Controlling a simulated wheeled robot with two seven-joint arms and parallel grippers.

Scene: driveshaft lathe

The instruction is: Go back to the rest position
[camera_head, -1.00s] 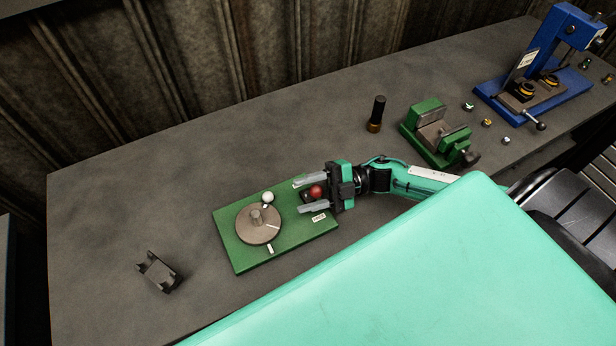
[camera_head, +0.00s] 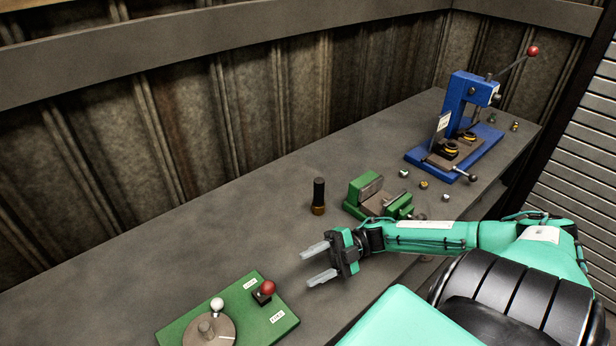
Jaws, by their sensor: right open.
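My right gripper (camera_head: 318,264) is open and empty. It is over the grey bench, to the right of the green plate (camera_head: 283,321) and apart from it. The plate carries a round grey disc (camera_head: 221,330) with a white ball knob (camera_head: 217,304), and a red ball knob (camera_head: 268,287) on a dark base. The bottom picture edge cuts off part of the plate. My left gripper is not in view.
A green vise (camera_head: 378,195) stands behind my right gripper, with a dark cylinder (camera_head: 319,195) to its left. A blue press (camera_head: 461,125) with a red-knobbed lever stands farther back, with several small parts nearby. The bench (camera_head: 150,262) is clear at left.

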